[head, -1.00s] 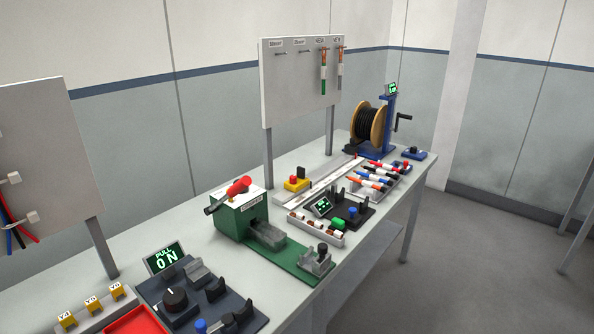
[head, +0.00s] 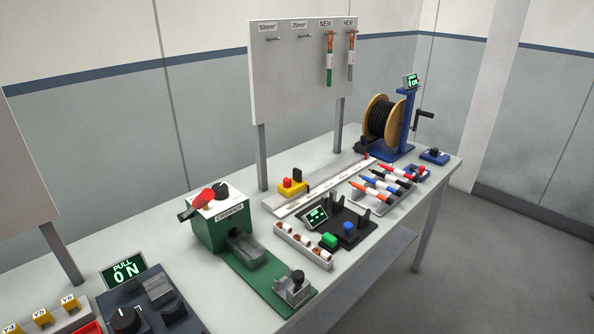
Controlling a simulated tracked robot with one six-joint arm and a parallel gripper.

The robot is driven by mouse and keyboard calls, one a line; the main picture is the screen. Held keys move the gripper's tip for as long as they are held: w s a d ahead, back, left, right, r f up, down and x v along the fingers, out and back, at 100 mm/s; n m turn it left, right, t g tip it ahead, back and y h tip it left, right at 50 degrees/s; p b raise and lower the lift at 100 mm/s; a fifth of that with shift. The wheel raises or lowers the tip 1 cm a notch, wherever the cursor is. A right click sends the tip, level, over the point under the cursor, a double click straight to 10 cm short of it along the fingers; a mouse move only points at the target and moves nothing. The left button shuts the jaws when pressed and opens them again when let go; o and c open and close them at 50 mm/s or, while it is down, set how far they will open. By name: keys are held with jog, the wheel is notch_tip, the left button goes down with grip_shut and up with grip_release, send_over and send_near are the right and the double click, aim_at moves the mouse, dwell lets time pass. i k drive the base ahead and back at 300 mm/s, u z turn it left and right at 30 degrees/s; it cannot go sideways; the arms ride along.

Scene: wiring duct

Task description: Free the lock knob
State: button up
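No label in view names a lock knob, so I cannot tell which knob it is. A black knob (head: 435,153) sits on a small blue base at the far right end of the bench. A black knob (head: 297,276) tops the grey clamp at the end of the green crimper (head: 222,226), and one more knob (head: 221,190) shows on the crimper's top. My gripper is not in view.
A board (head: 300,85) with hanging cables stands behind. The floor at the right (head: 500,270) is clear.

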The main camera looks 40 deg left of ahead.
aim_at(287, 183)
jog(key=z, duration=0.05)
jog(key=i, duration=2.7)
jog(key=u, duration=2.45)
